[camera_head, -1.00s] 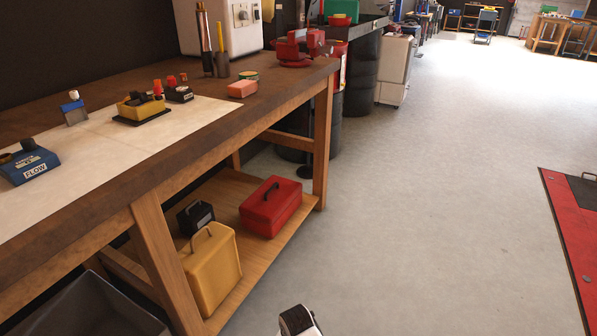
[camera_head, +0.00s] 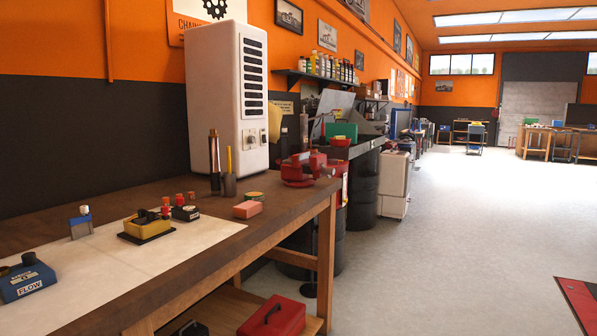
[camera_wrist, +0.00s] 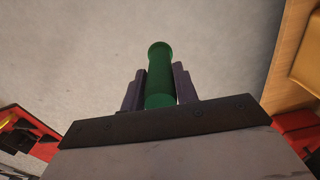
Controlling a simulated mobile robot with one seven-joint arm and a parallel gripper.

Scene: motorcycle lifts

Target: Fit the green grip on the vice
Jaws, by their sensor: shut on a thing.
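The green grip (camera_wrist: 160,75) is a ribless-looking cylinder with a flared end, held between the two dark fingers of my gripper (camera_wrist: 160,88) in the wrist view. My gripper is shut on it, with plain floor behind. Neither my gripper nor the grip shows in the head view. The red vice (camera_head: 303,167) sits on the far right corner of the wooden workbench (camera_head: 185,271) in the head view. Its handle end is too small to make out. The vice does not show clearly in the wrist view.
On the bench are a pink block (camera_head: 247,209), a pen cup (camera_head: 229,183), a yellow tray (camera_head: 146,226) and a blue FLOW box (camera_head: 27,278). A red toolbox (camera_head: 273,317) lies on the lower shelf. Dark drums (camera_head: 364,195) stand beyond the bench.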

